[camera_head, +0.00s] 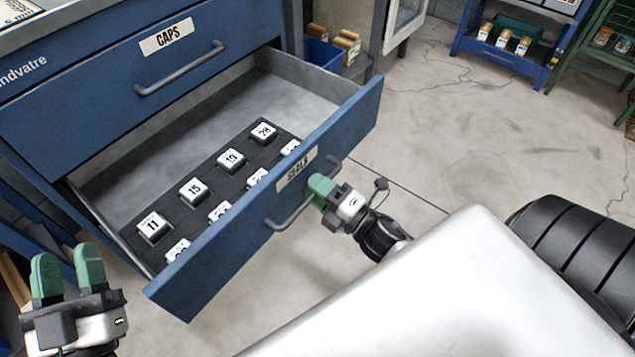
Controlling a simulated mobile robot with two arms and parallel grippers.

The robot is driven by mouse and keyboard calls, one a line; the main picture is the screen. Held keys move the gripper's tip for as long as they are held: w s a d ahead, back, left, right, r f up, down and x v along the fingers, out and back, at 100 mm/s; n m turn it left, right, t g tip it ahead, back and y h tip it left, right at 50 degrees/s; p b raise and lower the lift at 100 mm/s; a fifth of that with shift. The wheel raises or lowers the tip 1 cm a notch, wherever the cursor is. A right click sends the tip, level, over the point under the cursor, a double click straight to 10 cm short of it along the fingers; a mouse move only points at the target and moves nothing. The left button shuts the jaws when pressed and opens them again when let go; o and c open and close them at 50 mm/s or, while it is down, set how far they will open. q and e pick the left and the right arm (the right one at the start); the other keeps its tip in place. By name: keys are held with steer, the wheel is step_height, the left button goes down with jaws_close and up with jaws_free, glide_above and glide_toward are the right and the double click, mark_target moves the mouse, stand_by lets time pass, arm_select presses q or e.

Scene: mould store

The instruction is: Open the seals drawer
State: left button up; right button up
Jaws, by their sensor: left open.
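The seals drawer (222,262) is pulled well out of the blue cabinet, its label reading SEALS. Inside, several numbered white-topped blocks sit in a dark insert; the back of its floor is bare. Its grey bar handle (287,217) is on the front. My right gripper (319,190) is at the handle's middle, its green fingers closed around the bar, hiding part of it. My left gripper (68,273) is at the lower left, open and empty, its two green fingers apart, clear of the drawer.
The shut CAPS drawer (110,92) is directly above. A blue bin (322,56) with small boxes stands behind the open drawer. A blue shelf (500,58) and a green rack (590,78) stand at the back right. The floor between is clear.

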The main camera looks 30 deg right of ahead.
steer(key=shift+s, duration=0.1)
arm_select(q)
steer(key=f+g, duration=0.1)
steer(key=w+f+g+y+p, duration=0.1)
steer(key=f, duration=0.1)
steer(key=shift+a+g, duration=0.15)
steer(key=shift+g, duration=0.15)
arm_select(e)
steer(key=v, duration=1)
steer(key=shift+s, duration=0.3)
steer(key=shift+d, duration=0.1)
